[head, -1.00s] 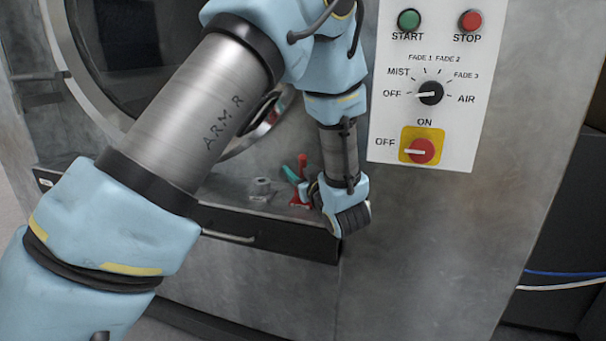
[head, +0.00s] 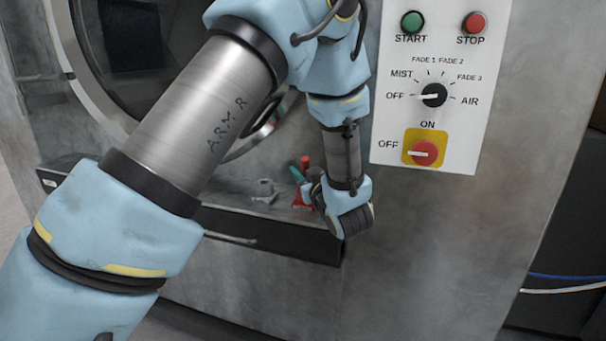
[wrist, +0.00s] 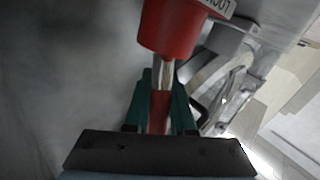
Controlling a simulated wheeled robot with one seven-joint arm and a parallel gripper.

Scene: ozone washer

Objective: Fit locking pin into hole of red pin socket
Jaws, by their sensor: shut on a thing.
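In the wrist view, my gripper (wrist: 161,90) has its green fingers closed around the red grip of the locking pin (wrist: 160,108). The pin's bare metal shaft runs up from the fingers to a larger red cylinder with a white label, which looks like the red pin socket (wrist: 170,30). The shaft meets the cylinder's lower edge in the picture; I cannot tell whether its tip is inside the hole. In the head view, a green finger (head: 298,175) shows beside red parts at the ledge. My wrist hides the rest, and pin and socket are hard to separate there.
The grey ledge (head: 228,192) below the round door (head: 120,60) carries a small grey metal block (head: 264,190) left of the red parts. A control panel (head: 430,90) with buttons and a dial is up right. A bar handle (head: 230,238) is below the ledge.

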